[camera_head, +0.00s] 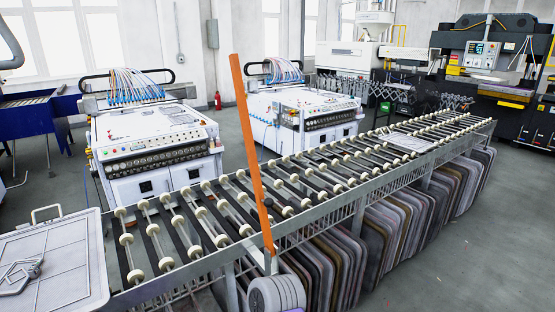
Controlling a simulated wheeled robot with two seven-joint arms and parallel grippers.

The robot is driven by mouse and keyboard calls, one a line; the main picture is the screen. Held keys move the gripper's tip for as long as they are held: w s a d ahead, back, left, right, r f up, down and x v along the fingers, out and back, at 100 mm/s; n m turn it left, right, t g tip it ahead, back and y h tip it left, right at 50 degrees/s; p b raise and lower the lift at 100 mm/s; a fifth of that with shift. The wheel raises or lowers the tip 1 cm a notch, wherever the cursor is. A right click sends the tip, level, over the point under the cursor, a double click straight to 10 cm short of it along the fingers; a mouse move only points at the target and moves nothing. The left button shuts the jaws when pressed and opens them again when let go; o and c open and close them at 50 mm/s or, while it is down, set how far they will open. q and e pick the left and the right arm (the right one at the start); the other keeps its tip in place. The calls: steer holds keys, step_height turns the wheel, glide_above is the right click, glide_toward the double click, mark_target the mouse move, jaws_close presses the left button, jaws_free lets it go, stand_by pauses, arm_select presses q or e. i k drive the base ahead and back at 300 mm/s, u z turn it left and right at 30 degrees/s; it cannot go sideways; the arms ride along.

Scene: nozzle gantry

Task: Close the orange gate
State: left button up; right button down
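The orange gate (250,145) is a long flat orange bar. It stands raised, nearly upright and leaning slightly left, at the near edge of the roller conveyor (300,222).
The roller conveyor runs from lower left to upper right, with flat panels racked beneath it. A grey panel (55,262) lies at the left end. White machines (155,145) stand behind. Open floor (450,265) lies at the lower right.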

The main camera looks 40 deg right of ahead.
mark_target(262, 204)
steer(key=u, duration=0.95)
steer(key=k, duration=0.05)
steer(key=z, duration=1.8)
